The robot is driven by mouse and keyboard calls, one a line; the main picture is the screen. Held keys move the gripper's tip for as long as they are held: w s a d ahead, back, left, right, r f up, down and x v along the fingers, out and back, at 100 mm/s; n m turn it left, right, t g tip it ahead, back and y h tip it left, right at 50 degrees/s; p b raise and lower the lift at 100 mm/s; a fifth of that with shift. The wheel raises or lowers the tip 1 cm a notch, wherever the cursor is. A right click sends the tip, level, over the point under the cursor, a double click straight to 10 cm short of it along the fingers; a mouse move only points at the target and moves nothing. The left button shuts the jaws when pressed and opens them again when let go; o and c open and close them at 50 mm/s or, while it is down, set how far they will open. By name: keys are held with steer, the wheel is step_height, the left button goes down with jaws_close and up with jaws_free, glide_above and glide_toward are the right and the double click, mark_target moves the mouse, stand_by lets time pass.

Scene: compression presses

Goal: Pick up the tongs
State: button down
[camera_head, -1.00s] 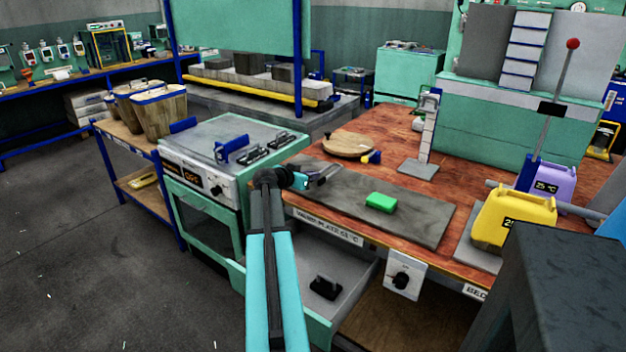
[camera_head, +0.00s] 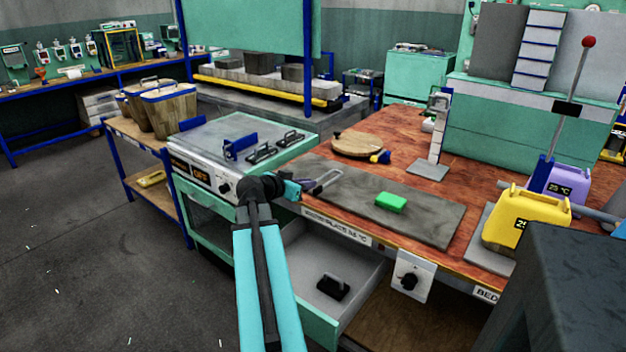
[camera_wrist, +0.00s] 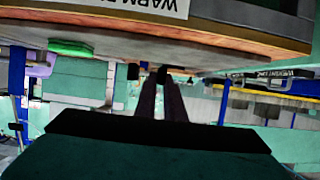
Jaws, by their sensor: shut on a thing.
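My gripper (camera_head: 303,188) is at the left front edge of the grey warm plate, beside the oven unit. A slim grey forked thing, which I take to be the tongs (camera_head: 326,181), extends from its tip to the right over the plate's left end. The gripper is shut on it. In the wrist view, two slim dark prongs (camera_wrist: 160,102) reach forward from the dark palm. I cannot tell there which parts are fingers and which are tongs. Whether the tongs still touch the plate is unclear.
The warm plate (camera_head: 430,220) carries a green block (camera_head: 391,203). A round wooden board (camera_head: 357,144) lies behind. The oven unit (camera_head: 205,140) stands left with black handles on top. An open drawer (camera_head: 312,325) is below. Yellow (camera_head: 520,222) and purple containers stand right.

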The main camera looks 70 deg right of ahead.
steer(key=shift+a+r, duration=0.2)
steer(key=shift+a, duration=1.95)
step_height(320, 180, up, 5)
steer(key=p, duration=0.5)
steer(key=shift+w+r, duration=0.1)
steer(key=shift+r, duration=0.05)
steer(key=shift+w+a, duration=0.15)
steer(key=shift+w, duration=0.2)
steer(key=shift+w, duration=0.15)
